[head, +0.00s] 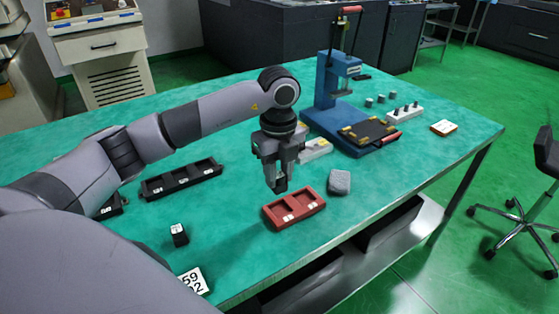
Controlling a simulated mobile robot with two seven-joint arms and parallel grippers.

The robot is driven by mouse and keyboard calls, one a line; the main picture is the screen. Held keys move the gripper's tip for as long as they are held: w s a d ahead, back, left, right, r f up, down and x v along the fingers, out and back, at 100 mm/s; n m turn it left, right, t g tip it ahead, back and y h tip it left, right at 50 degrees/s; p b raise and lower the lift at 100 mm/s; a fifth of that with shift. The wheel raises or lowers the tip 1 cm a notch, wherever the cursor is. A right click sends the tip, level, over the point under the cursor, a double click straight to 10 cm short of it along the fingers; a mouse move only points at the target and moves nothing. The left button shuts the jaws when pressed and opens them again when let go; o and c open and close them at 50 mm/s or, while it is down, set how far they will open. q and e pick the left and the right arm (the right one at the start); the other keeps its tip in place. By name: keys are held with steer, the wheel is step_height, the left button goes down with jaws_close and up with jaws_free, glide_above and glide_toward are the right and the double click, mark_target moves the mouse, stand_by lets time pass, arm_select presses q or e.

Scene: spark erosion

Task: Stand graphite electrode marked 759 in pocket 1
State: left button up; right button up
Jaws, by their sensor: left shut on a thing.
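My left gripper (278,182) points down just above and behind the left part of a red two-pocket tray (312,211). It is shut on a small dark block, likely a graphite electrode, mostly hidden between the fingers; no marking on it is readable. The red tray has white labels on its front, too small to read surely. Its pockets look empty. A dark block with a white label (179,234) stands alone at the front left. My right gripper is out of view.
A grey rounded block (340,181) lies close right of the red tray. A blue press (325,98) stands behind. A white number card (193,281) lies near the table's front edge. A white rack of pins (404,114) is at the right. The green table (235,235) is clear left of the red tray.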

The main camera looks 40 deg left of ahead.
arm_select(q)
steer(key=shift+w+d+f, duration=0.1)
steer(key=shift+d+f, duration=0.05)
steer(key=shift+f, duration=0.05)
steer(key=shift+f+b, duration=0.75)
steer(key=shift+f, duration=0.1)
steer(key=shift+f+b, duration=1.6)
steer(key=shift+f, duration=0.95)
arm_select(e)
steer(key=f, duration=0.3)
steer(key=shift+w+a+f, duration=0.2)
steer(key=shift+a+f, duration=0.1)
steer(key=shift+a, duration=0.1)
arm_select(q)
steer(key=shift+f+b, duration=0.25)
steer(key=shift+b, duration=0.1)
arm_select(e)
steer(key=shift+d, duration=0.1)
arm_select(q)
steer(key=o, duration=1.1)
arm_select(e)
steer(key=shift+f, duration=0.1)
